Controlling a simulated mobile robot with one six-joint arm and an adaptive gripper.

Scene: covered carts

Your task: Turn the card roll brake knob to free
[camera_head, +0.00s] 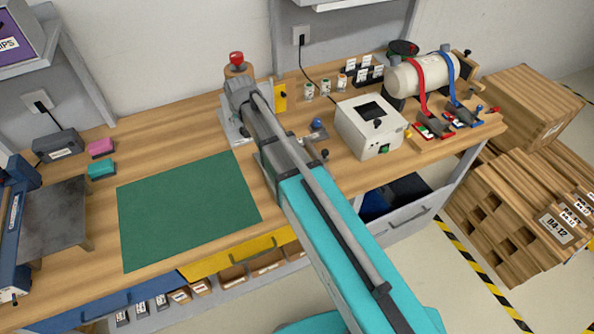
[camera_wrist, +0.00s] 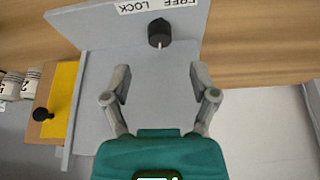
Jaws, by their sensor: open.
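The card roll brake knob (camera_wrist: 159,33) is a small black knob with a white pointer mark, on a grey plate (camera_wrist: 100,75) in the wrist view. A white label reading FREE and LOCK (camera_wrist: 155,4) shows upside down beside it. The pointer faces down in the picture, toward my gripper; I cannot tell which word it marks. My gripper (camera_wrist: 160,76) is open and empty, its fingers apart and short of the knob. In the head view my arm reaches to the grey plate (camera_head: 232,124) and hides the knob.
A yellow panel with a black knob (camera_wrist: 62,98) stands close left of the plate in the wrist view. A red knob on a wooden stand (camera_head: 237,62) is just behind my wrist. A white box (camera_head: 368,128) stands right; the green mat (camera_head: 185,210) is clear.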

